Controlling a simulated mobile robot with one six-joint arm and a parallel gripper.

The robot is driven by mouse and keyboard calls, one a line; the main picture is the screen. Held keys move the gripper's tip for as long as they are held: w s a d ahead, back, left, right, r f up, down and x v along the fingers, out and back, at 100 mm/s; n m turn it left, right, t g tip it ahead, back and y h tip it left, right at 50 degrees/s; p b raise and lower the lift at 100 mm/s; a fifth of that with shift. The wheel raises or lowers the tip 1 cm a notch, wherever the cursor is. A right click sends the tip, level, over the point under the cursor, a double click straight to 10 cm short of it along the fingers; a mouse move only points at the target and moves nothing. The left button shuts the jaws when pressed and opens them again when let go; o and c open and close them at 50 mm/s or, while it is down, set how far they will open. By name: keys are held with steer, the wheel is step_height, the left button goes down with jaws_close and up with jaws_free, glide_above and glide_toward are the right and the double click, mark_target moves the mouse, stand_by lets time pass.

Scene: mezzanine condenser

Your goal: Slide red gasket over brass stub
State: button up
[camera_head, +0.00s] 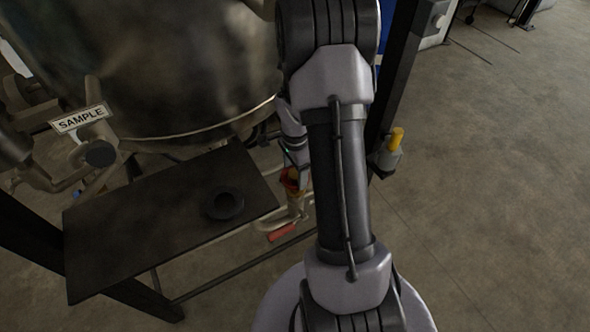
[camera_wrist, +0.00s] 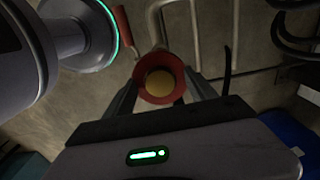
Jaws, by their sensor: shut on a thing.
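The red gasket (camera_wrist: 142,92) is a ring held between the two fingers of my gripper (camera_wrist: 160,97) in the wrist view. The round brass end of the stub (camera_wrist: 160,83) shows inside the gasket's opening, with red visible all round it. I cannot tell how far along the stub the gasket sits, or whether it touches it. In the head view, the gasket (camera_head: 292,180) is a small dark red patch beside my arm, above a pale pipe. My gripper there is partly hidden, and the stub is not clearly seen.
A red-handled lever (camera_head: 282,232) lies on the pipework below, also seen in the wrist view (camera_wrist: 122,31). A dark shelf (camera_head: 120,240) bears a black ring (camera_head: 224,204). A large metal vessel (camera_head: 170,70) with a SAMPLE sign (camera_head: 80,119) stands behind. A yellow-capped fitting (camera_head: 397,138) is to the right.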

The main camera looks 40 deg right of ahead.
steer(key=shift+f, duration=2.4)
steer(key=o, duration=1.4)
step_height(320, 180, up, 17)
steer(key=p, duration=0.7)
steer(key=shift+r, duration=0.2)
